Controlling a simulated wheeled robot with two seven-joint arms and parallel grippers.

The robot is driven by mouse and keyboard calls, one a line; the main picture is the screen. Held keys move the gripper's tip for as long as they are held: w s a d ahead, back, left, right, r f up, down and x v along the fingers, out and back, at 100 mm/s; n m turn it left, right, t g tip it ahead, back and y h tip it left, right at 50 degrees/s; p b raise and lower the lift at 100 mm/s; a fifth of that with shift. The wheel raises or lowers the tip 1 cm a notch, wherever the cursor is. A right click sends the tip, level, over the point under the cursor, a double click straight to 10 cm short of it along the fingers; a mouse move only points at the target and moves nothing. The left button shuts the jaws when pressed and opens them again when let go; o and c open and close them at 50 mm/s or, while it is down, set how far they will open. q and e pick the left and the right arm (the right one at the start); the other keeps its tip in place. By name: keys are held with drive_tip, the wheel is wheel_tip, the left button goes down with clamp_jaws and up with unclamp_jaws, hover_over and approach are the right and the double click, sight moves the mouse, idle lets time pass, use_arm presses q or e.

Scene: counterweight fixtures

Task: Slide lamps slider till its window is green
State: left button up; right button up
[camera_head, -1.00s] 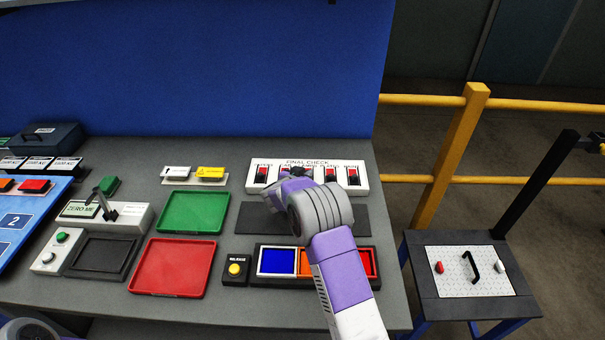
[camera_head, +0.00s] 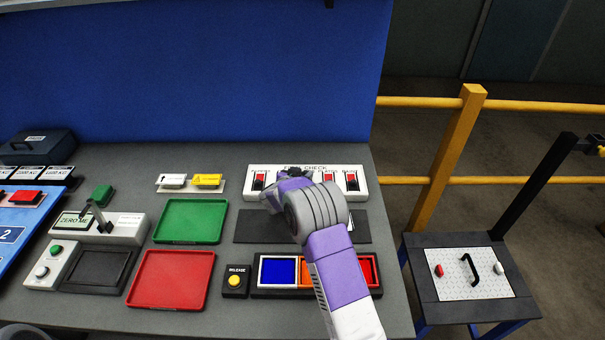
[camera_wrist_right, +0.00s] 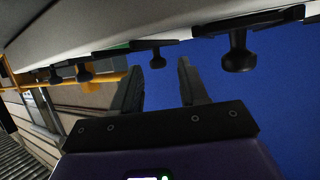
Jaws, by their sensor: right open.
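The white FINAL CHECK panel (camera_head: 347,170) stands at the back right of the table, with a row of sliders and small windows. Red shows in the windows that I can see. My right gripper (camera_head: 290,175) is in front of the panel and hides its middle, including a slider there; the labels are too small to read. In the right wrist view the gripper (camera_wrist_right: 160,92) is open, and a dark slider knob (camera_wrist_right: 157,60) shows near and between its fingertips, with nothing held. Other knobs (camera_wrist_right: 238,58) stick out from the panel on both sides. My left gripper is not clearly visible.
A dark tray with blue, orange and red squares (camera_head: 278,271) and a yellow RELEASE button (camera_head: 235,281) lie in front. Green (camera_head: 190,221) and red (camera_head: 171,279) trays lie to the left. A yellow rail (camera_head: 440,160) stands beyond the table's right edge.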

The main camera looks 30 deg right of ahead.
drive_tip(key=v, duration=0.6)
drive_tip(key=shift+s+a+r+p, duration=0.2)
drive_tip(key=shift+a+p, duration=0.05)
drive_tip(key=shift+p, duration=0.2)
